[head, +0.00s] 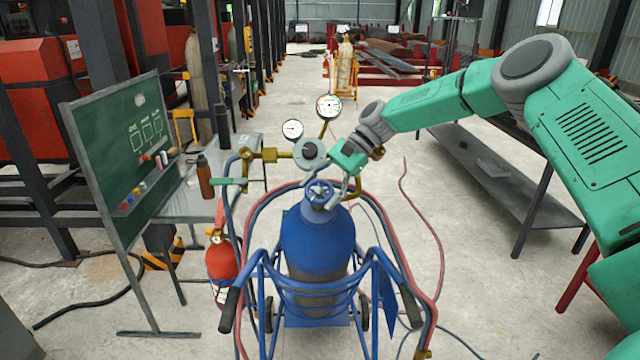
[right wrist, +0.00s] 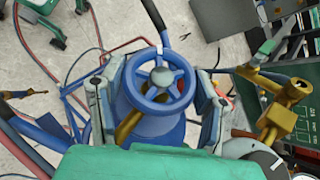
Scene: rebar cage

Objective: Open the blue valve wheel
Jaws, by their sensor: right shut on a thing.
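The blue valve wheel (head: 319,193) sits on top of a blue gas cylinder (head: 318,245) that stands in a blue cart. In the right wrist view the spoked wheel (right wrist: 160,78) with its grey hub is centred between the fingers. My right gripper (head: 334,192) comes down from the upper right and is shut on the wheel, with one finger at each side. In the right wrist view the fingers of this gripper (right wrist: 157,105) show left and right of the wheel. My left gripper is not in view.
Two pressure gauges (head: 328,106) and brass fittings (head: 262,155) stand just behind the wheel. Red and blue hoses (head: 428,240) loop around the cart (head: 262,285). A green board (head: 125,150) and a red fire extinguisher (head: 221,262) are at left; a grey metal table (head: 500,175) is at right.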

